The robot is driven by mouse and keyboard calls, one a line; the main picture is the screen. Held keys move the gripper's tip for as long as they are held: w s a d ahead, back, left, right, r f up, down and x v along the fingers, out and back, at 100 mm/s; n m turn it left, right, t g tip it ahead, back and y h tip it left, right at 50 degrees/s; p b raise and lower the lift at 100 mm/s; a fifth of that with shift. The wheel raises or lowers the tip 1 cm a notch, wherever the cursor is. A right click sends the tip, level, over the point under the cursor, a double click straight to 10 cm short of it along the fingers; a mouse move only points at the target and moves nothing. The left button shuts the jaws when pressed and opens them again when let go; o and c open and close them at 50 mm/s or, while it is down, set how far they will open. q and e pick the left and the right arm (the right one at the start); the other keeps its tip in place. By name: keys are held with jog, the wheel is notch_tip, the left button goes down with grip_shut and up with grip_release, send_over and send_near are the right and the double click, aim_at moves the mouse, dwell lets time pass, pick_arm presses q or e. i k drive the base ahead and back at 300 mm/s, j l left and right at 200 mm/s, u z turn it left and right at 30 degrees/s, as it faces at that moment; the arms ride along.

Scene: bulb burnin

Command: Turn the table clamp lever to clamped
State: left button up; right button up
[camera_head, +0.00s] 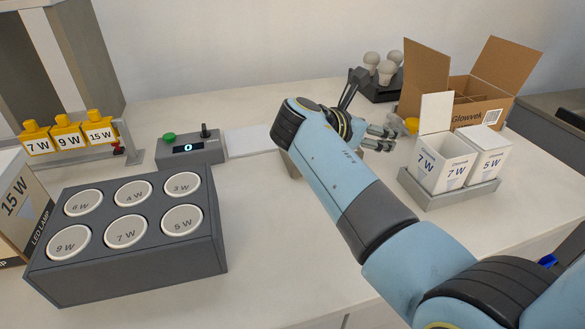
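My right arm reaches in from the lower right across the middle of the table (300,255). Its gripper (386,138) points right, with its fingers apart and nothing visible between them. A small red knob (117,150) sits at the right end of the rail with yellow blocks, also not clearly a lever. A grey block (288,162) is partly hidden under my forearm. My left gripper is not in view.
A grey six-hole tray (140,268) stands front left, a control box (188,150) behind it. Yellow labelled blocks (67,135) are at the left. White boxes in a grey tray (450,197), an open carton (477,112) and bulbs (387,70) stand at the right and back.

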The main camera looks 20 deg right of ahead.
aim_at(411, 126)
jog(key=k+j, duration=0.1)
jog(key=j, duration=0.7)
jog(key=k, duration=0.55)
